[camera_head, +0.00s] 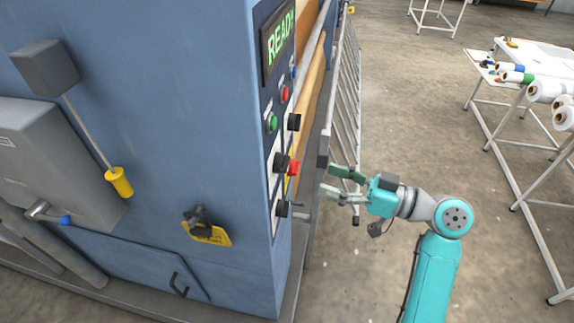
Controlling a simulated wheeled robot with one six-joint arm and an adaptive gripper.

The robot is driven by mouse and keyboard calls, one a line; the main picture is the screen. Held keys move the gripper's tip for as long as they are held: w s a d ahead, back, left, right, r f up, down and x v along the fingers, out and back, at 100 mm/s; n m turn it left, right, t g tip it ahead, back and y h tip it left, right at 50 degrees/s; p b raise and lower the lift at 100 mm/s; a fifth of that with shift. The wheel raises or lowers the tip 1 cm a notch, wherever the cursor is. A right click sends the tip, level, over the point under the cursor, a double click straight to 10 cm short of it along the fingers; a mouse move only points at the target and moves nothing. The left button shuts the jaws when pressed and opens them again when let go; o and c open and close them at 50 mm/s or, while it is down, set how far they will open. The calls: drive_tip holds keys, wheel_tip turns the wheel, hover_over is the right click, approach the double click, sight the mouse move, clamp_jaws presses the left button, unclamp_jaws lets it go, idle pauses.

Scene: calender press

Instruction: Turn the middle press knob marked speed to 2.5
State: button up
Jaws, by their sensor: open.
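The blue press has a narrow control panel on its right edge, seen at a steep angle. Three black knobs stand in a column: an upper one (294,121), a middle one (281,161) and a lower one (281,208). Their markings and settings are too small to read. My gripper (329,181) is open and empty, to the right of the panel. Its fingers point left toward the panel, at about the height of the middle knob in the picture. It appears apart from the knobs.
A red button (293,168) sticks out just right of the middle knob. A green display (281,39) reads READY. A metal barrier (345,95) stands behind my gripper. A yellow-handled lever (118,182) is on the press's left. Tables with rolls (545,91) stand right; floor between is clear.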

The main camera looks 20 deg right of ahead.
sight(282, 163)
wheel_tip(282, 163, up, 5)
drive_tip(key=s+d+n+g+y, duration=0.1)
drive_tip(key=s+n+g+y, duration=0.1)
drive_tip(key=n, duration=0.2)
drive_tip(key=x, duration=1)
drive_tip(key=shift+a+f, duration=0.25)
drive_tip(key=shift+a, duration=0.05)
drive_tip(key=shift+c, duration=0.2)
drive_tip(key=c, duration=1.1)
